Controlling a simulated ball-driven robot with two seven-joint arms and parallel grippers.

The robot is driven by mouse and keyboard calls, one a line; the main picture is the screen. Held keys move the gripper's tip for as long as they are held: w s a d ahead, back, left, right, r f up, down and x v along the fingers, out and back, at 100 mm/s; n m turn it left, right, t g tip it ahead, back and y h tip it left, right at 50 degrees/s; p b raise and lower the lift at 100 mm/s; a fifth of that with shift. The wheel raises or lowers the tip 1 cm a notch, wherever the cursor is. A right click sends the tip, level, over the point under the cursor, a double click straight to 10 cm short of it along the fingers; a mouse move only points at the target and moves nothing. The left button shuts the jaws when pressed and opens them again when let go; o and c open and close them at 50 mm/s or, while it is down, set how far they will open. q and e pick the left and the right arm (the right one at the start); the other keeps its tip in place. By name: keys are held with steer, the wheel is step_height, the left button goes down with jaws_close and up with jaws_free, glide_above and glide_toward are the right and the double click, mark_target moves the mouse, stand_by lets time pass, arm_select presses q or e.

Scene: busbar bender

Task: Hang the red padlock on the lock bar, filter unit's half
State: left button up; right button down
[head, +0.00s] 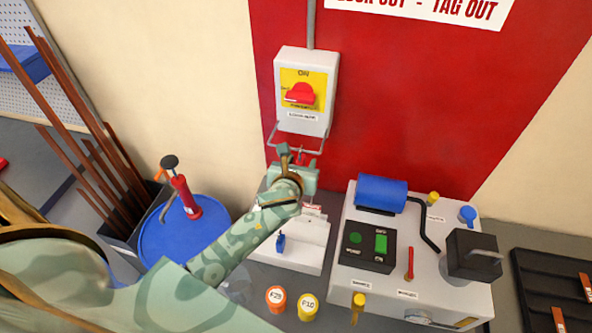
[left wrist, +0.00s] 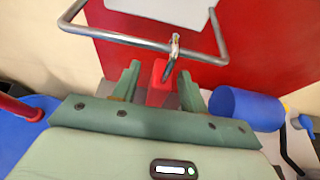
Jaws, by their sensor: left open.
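The lock bar (head: 312,148) is a grey wire loop under the white switch box; it also crosses the top of the left wrist view (left wrist: 118,37). The red padlock (left wrist: 157,82) is upright just below the bar, and its shackle (left wrist: 173,50) meets the bar's front wire. In the head view only a little red of the padlock (head: 301,159) shows above my gripper. My left gripper (left wrist: 159,84) is open, with its green fingers on either side of the padlock body. Finger contact cannot be told. My right gripper is out of view.
The switch box (head: 304,118) with a red knob is on the red wall panel.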

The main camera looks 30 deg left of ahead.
arm_select(q)
steer(key=p+v, duration=0.1)
steer(key=v, duration=1.5)
steer(key=shift+s+f, duration=0.1)
